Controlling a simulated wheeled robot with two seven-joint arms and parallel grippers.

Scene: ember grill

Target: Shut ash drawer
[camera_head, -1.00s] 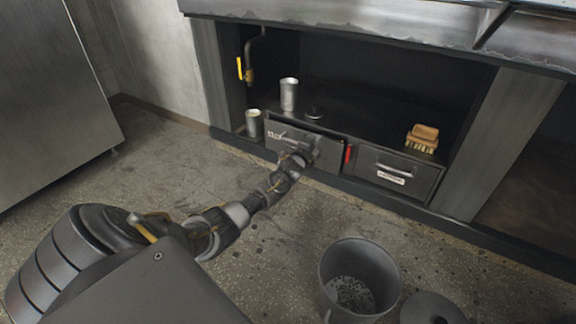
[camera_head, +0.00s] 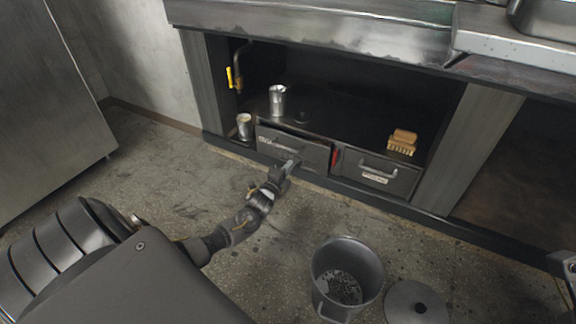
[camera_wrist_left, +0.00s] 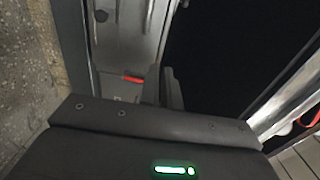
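Two dark grey drawers sit side by side low in the grill's recess. The left drawer (camera_head: 308,152) has a bar handle and a small pale label at its upper left; its lettering is too small to read. The right drawer (camera_head: 378,185) has a handle and a white label and looks shut. I cannot tell how far the left drawer stands out. My left gripper (camera_head: 292,164) is at the lower middle of the left drawer's front, empty, with its fingers together. In the left wrist view, the fingers (camera_wrist_left: 163,88) are near a grey metal face.
A red piece (camera_head: 335,157) shows between the drawers. A bucket (camera_head: 347,250) and round lid (camera_head: 416,303) are on the floor, right of my arm.

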